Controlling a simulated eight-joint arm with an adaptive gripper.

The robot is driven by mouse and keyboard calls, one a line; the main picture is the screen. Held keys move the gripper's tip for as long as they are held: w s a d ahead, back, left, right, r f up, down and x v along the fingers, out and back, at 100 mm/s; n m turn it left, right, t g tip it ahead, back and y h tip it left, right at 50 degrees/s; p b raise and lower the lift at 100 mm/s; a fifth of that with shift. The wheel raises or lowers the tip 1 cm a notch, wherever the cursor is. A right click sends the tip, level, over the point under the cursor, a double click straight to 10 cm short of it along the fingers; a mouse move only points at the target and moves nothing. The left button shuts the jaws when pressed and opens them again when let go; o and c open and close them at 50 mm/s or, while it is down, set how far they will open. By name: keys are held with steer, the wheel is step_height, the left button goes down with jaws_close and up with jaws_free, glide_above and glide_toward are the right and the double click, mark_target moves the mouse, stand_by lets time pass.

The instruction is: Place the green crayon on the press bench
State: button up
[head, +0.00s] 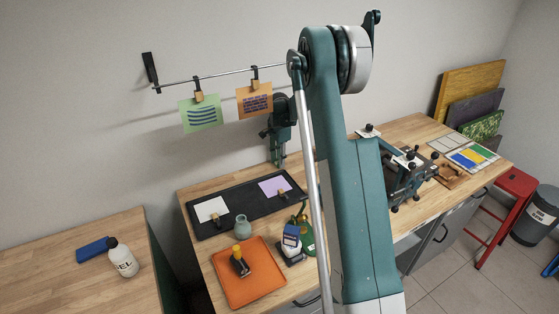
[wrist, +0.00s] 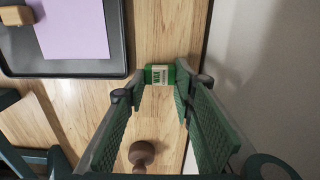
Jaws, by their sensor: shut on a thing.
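In the wrist view a small green block with a pale "WAX" label, taken as the green crayon (wrist: 160,75), sits between the two fingertips. My gripper (wrist: 161,88) is shut on it, over wood close to the wall. I cannot tell whether it touches the wood. In the head view my gripper (head: 279,150) points down behind the black tray, and the crayon cannot be made out there. The wooden press bench (head: 400,130) runs along the wall and carries a press (head: 408,175) right of my arm. My arm hides part of the bench.
The black tray (head: 232,221) holds a white and a lilac sheet. A rail with hanging prints (head: 200,113) is above. A brown knob (wrist: 142,154) lies near my gripper.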

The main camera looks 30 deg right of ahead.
steer(key=o, duration=0.5)
steer(key=shift+r+p, duration=0.35)
steer(key=shift+r, duration=1.75)
